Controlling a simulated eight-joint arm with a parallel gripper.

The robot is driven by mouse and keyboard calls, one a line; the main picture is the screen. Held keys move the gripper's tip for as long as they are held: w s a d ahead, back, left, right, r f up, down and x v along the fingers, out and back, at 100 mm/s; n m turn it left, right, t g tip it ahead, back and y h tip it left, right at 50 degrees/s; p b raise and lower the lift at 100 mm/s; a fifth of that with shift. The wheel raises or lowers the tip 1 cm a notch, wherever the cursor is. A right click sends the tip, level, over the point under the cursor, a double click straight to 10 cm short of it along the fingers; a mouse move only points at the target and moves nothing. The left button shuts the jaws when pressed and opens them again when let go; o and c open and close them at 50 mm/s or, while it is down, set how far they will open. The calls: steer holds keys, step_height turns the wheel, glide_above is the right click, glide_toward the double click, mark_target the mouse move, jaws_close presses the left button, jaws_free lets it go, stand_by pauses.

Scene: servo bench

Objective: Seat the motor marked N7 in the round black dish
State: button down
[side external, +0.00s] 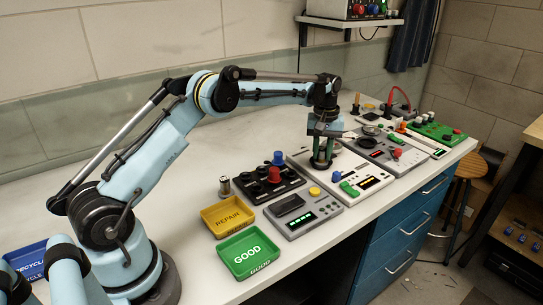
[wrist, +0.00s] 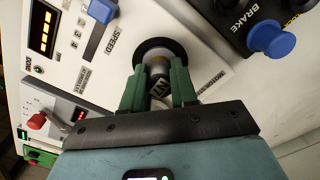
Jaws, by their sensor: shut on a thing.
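In the wrist view, the two green fingers of my gripper (wrist: 160,92) are shut on the motor (wrist: 158,86), a small cylinder with a dark "N7" mark on a light band. The round black dish (wrist: 151,43) is directly beyond the motor, and its rim shows around the motor's far end. I cannot tell whether the motor touches the dish's floor. In the side view, my gripper (side external: 322,160) points down at the white panel, low over the black dish (side external: 318,167); the motor is hidden between the fingers there.
A black box with red and blue knobs (side external: 270,181) stands close to the left of my gripper. A small metal cylinder (side external: 224,187), a yellow REPAIR tray (side external: 228,216) and a green GOOD tray (side external: 249,254) are nearer. The white panel has a green switch (side external: 349,188). More devices stand farther along the bench.

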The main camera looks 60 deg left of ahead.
steer(key=c, duration=0.8)
jaws_free()
steer(key=shift+r, duration=2.45)
steer(key=shift+r, duration=2)
steer(key=shift+r, duration=0.1)
